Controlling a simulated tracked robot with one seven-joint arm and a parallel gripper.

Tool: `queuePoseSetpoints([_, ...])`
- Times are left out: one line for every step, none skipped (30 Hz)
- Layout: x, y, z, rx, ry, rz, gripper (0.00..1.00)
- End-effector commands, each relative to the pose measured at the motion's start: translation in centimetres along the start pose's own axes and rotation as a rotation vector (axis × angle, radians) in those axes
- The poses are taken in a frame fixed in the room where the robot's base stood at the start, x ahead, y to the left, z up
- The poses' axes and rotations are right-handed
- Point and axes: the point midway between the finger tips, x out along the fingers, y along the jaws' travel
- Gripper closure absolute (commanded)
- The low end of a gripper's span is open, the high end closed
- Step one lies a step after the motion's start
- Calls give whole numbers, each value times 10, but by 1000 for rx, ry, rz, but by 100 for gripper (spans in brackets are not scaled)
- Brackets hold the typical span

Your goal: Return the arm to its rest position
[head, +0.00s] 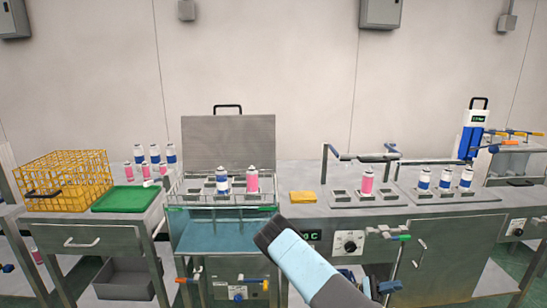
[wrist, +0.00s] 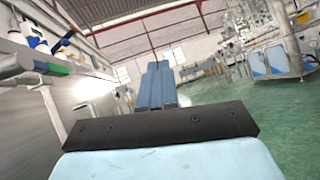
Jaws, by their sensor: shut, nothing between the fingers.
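My gripper shows in the wrist view (wrist: 157,75), its two blue fingers together with nothing between them. The fingers point out over open floor and touch nothing. In the head view, part of my arm with a light-blue section and a dark end rises from the bottom, right of centre, in front of the bench. The fingers themselves cannot be made out there.
A water bath (head: 222,235) with an upright lid holds a blue-white can (head: 222,181) and a pink can (head: 252,180). A yellow crate (head: 66,175) and green tray (head: 126,198) are at left. Green floor (wrist: 215,122) is open on the right in the wrist view.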

Motion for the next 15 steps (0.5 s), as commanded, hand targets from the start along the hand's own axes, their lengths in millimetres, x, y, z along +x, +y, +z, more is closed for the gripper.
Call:
queuePoseSetpoints([5, 2, 9, 1, 36, -42, 100])
queuePoseSetpoints([7, 2, 13, 2, 56, -63, 100])
queuePoseSetpoints([10, 3, 19, 4, 81, -93, 100])
queuePoseSetpoints([12, 3, 23, 5, 100, -114, 100])
queuePoseSetpoints([14, 3, 27, 6, 119, -135, 100])
queuePoseSetpoints([17, 4, 33, 8, 146, -164, 100])
queuePoseSetpoints([18, 3, 37, 9, 166, -186, 100])
queuePoseSetpoints([21, 3, 41, 10, 185, -207, 100])
queuePoseSetpoints([24, 4, 47, 13, 210, -234, 100])
queuePoseSetpoints([25, 4, 51, 15, 231, -255, 100])
queuePoseSetpoints([27, 4, 56, 17, 250, -276, 100])
queuePoseSetpoints([30, 4, 61, 19, 276, -303, 100])
queuePoseSetpoints([32, 3, 66, 22, 295, -324, 100])
queuePoseSetpoints([34, 3, 70, 25, 315, -345, 100])
queuePoseSetpoints([36, 3, 76, 29, 342, -371, 100])
